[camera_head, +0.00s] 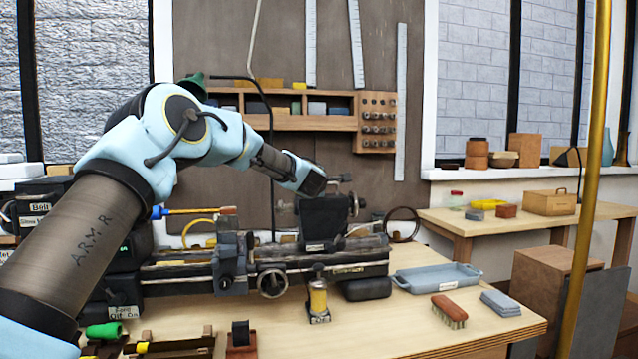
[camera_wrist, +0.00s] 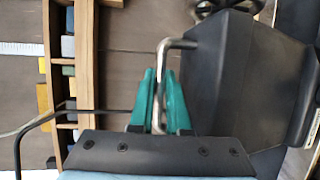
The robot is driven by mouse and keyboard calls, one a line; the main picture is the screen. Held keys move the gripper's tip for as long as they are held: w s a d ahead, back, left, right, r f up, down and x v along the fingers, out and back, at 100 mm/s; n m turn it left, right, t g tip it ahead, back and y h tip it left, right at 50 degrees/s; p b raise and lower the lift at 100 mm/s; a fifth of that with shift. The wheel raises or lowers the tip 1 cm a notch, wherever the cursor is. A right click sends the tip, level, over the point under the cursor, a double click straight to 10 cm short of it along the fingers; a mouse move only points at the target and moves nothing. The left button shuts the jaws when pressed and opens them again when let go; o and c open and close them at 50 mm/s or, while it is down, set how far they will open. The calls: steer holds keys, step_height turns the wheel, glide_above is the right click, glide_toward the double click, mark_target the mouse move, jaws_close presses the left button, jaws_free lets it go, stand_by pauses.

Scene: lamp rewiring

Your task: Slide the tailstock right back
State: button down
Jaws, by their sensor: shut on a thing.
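The tailstock (camera_head: 325,222) is a dark block at the right part of the lathe bed (camera_head: 345,271), with a handwheel (camera_head: 354,204) on its right side. In the wrist view the tailstock (camera_wrist: 235,85) fills the right of the picture. A bent metal lever (camera_wrist: 162,60) comes off its upper left edge. My gripper (camera_wrist: 162,88) has its two teal fingers shut on the lever, one on each side. In the head view my arm reaches from the left to just above the tailstock, and the fingertips are hidden or too small to make out.
The lathe carriage (camera_head: 232,262) stands left of the tailstock. A small yellow oiler (camera_head: 318,300) stands in front of the bed. A blue-grey tray (camera_head: 437,278) and a brush (camera_head: 449,311) lie to the right. A wooden rack (camera_head: 285,108) hangs behind.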

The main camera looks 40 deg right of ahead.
steer(key=shift+s+d, duration=0.2)
steer(key=shift+s, duration=0.05)
steer(key=c, duration=1.2)
jaws_free()
steer(key=shift+d, duration=0.1)
steer(key=o, duration=0.3)
steer(key=shift+w, duration=0.1)
steer(key=shift+s+a+b, duration=0.35)
steer(key=shift+a+b, duration=0.1)
steer(key=shift+a, duration=0.15)
steer(key=b+v, duration=0.4)
steer(key=v, duration=0.5)
steer(key=shift+s+a+r, duration=0.15)
steer(key=shift+s+a, duration=0.05)
steer(key=shift+s, duration=0.05)
